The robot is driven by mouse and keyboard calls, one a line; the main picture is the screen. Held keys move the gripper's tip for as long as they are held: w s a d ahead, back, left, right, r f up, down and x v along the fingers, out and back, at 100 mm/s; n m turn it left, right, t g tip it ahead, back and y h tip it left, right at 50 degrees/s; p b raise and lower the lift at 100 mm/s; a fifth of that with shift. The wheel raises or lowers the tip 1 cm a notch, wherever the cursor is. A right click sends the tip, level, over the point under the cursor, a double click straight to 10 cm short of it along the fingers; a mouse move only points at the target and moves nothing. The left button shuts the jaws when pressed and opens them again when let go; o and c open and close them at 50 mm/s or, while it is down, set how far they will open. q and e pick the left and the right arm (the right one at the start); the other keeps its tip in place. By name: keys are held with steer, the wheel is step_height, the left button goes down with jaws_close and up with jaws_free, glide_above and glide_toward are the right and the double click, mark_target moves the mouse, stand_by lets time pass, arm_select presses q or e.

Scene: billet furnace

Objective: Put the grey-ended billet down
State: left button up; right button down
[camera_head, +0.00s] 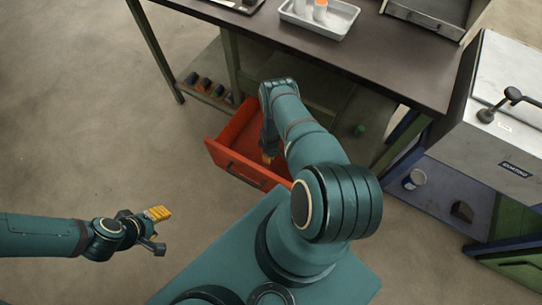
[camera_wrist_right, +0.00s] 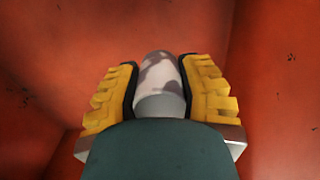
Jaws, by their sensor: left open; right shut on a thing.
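A pale grey cylinder, the billet (camera_wrist_right: 160,72), with darker patches sits between the two yellow finger pads of my right gripper (camera_wrist_right: 158,92) in the right wrist view. The gripper is shut on it. In the head view my right gripper (camera_head: 268,152) is down inside the open red drawer (camera_head: 232,160), and my arm hides the billet there. Red drawer surfaces surround the fingers in the wrist view; I cannot tell whether the billet touches the bottom. My left gripper (camera_head: 160,230) is open and empty over the floor at the left.
The drawer hangs under a dark workbench (camera_head: 340,62). A metal tray (camera_head: 318,30) with small cylinders stands on the bench. Several small cylinders (camera_head: 205,83) are on a low shelf. A grey furnace-like box (camera_head: 510,130) stands at the right. The floor at the left is clear.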

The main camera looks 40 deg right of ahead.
step_height(320, 180, down, 4)
steer(key=shift+b, duration=0.8)
steer(key=shift+f, duration=0.6)
steer(key=c, duration=0.6)
jaws_free()
steer(key=shift+r, duration=0.15)
